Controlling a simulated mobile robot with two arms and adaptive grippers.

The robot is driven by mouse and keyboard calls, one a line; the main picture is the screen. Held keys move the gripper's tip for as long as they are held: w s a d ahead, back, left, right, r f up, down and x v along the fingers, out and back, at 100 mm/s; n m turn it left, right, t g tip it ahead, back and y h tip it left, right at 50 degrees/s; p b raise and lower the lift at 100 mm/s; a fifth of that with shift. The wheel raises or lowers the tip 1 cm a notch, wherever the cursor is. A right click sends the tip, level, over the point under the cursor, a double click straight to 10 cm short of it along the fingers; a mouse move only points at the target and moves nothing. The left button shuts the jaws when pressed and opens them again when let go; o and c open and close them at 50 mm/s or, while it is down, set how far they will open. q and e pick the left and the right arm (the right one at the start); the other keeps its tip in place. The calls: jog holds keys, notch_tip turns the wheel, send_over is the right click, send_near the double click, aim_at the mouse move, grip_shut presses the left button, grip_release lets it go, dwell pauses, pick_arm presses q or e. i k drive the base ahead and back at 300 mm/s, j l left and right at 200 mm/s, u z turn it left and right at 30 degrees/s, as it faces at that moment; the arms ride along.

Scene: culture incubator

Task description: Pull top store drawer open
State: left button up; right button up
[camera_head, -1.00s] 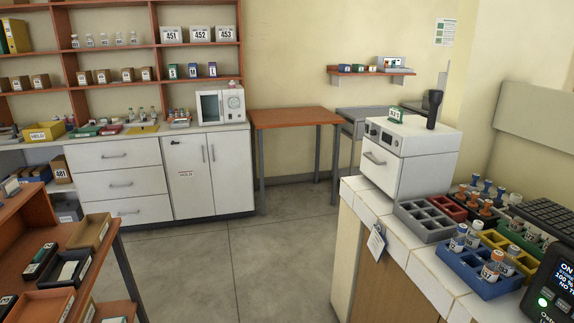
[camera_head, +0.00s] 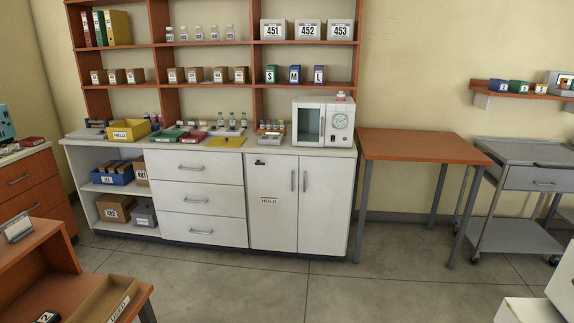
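A white drawer unit with three stacked drawers stands under the counter along the back wall. Its top drawer (camera_head: 212,167) is shut, with its front flush with the drawers below. A horizontal metal handle (camera_head: 191,168) sits on its front. The middle drawer (camera_head: 225,199) and bottom drawer (camera_head: 225,230) are also shut. I cannot tell from the view whether this unit is the store. Neither of my grippers is in view.
A white two-door cabinet (camera_head: 272,225) marked HOLD stands right of the drawers. An orange-topped table (camera_head: 420,146) and grey trolley (camera_head: 530,178) are further right. A low wooden shelf unit (camera_head: 35,250) is at near left. Open floor (camera_head: 260,285) lies before the drawers.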

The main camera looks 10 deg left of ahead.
aim_at(225, 167)
jog(key=i+u, duration=0.1)
jog(key=i, duration=1)
jog(key=i+u, duration=0.15)
jog(key=i, duration=1)
jog(key=l, duration=0.05)
